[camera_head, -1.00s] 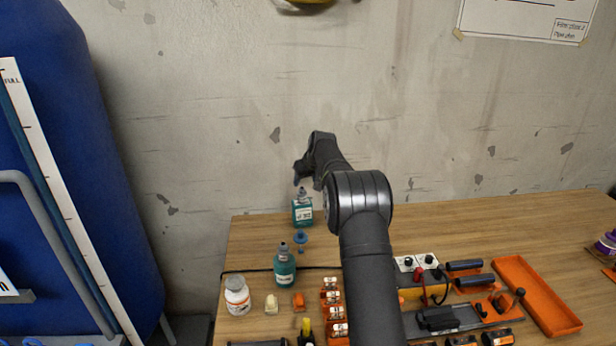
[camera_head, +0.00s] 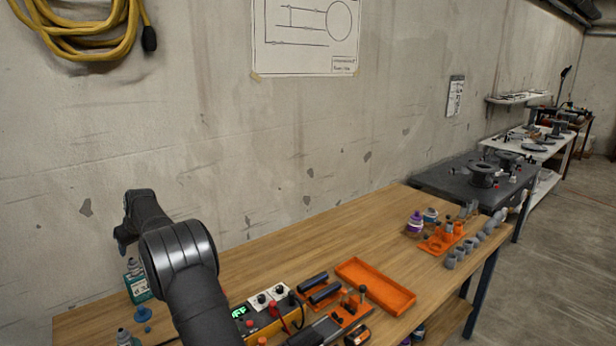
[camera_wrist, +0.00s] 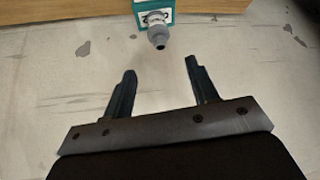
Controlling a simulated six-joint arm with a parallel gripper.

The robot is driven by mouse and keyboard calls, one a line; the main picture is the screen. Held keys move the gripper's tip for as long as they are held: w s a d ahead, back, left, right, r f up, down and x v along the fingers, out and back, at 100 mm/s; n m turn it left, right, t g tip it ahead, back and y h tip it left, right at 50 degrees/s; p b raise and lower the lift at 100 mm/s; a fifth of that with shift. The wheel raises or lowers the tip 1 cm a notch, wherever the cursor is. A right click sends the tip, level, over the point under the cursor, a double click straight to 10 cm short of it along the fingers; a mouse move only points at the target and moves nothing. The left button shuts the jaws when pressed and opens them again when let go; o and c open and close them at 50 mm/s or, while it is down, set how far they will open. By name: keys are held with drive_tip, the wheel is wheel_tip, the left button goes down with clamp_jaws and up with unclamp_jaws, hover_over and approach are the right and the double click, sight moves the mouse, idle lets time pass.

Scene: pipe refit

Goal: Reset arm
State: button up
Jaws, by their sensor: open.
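My arm reaches over the left part of the wooden workbench (camera_head: 270,250) in the head view. My gripper (camera_head: 122,246) is at its far end near the wall, small and partly hidden by my wrist. In the wrist view my gripper (camera_wrist: 160,82) has its two dark fingers spread apart with nothing between them. In the head view a teal bottle (camera_head: 138,288) stands on the bench below my gripper.
A second teal bottle (camera_head: 124,338) and a blue piece (camera_head: 142,314) are at the lower left. An orange tray (camera_head: 376,286) and a control box (camera_head: 268,308) lie right of my arm. Purple-labelled bottle (camera_head: 414,224) and grey fittings (camera_head: 470,245) stand at the right end.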

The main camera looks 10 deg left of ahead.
sight(132, 260)
drive_tip(key=x, duration=1.1)
drive_tip(key=shift+w+a+f, duration=0.1)
drive_tip(key=shift+a+f, duration=0.1)
drive_tip(key=shift+f, duration=0.1)
drive_tip(key=shift+r, duration=0.85)
